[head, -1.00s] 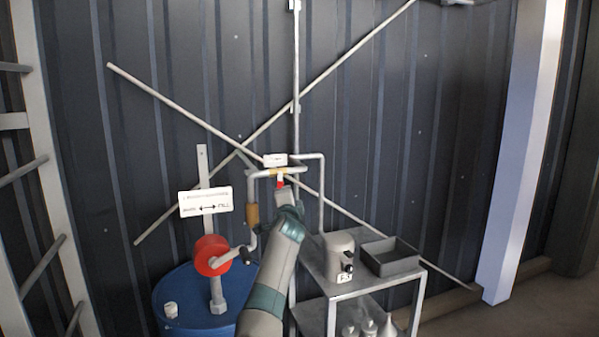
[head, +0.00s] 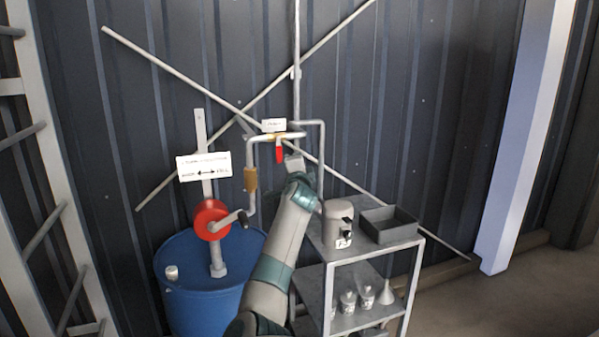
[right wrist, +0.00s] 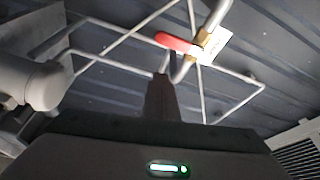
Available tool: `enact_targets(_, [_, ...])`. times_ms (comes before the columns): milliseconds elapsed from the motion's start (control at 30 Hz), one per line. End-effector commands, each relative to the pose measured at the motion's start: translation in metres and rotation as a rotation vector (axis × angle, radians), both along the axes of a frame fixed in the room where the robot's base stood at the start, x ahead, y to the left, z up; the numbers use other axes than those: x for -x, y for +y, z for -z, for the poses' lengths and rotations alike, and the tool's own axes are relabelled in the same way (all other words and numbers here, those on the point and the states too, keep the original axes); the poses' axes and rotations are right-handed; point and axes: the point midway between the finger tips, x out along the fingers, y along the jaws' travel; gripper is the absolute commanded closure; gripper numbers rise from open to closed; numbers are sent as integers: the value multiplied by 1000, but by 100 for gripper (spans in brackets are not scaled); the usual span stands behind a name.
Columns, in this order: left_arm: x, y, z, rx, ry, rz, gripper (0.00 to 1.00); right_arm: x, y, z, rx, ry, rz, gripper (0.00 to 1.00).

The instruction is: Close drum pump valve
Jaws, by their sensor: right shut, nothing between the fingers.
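The drum pump valve has a red lever handle (head: 279,154) below a brass fitting on the grey pipe, under a small white label (head: 273,125). In the head view the lever points down from the pipe. In the right wrist view the red lever (right wrist: 177,43) shows ahead of the fingers. My right gripper (head: 293,164) is just right of and below the lever in the head view, shut and empty. Its dark fingers (right wrist: 163,95) rise toward the lever in the wrist view. I cannot tell whether they touch it. My left gripper is out of view.
A blue drum (head: 195,285) with a red hand-crank pump (head: 211,220) and sign (head: 203,166) stands left. A metal cart (head: 372,245) right of my arm carries a grey canister (head: 338,223) and tray (head: 389,224). Crossed rods (head: 170,77) run along the wall behind.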

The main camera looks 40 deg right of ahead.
Motion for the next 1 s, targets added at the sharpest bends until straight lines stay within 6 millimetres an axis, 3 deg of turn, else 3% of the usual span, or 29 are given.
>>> enact_targets(200, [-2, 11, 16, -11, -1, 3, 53, 27, 18, 3, 0, -3, 1, 100])
enact_targets(433, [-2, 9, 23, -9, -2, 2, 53, 47, 32, 1, 1, -1, 3, 100])
enact_targets(1000, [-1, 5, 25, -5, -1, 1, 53, 53, 36, 0, -1, 1, 1, 100])
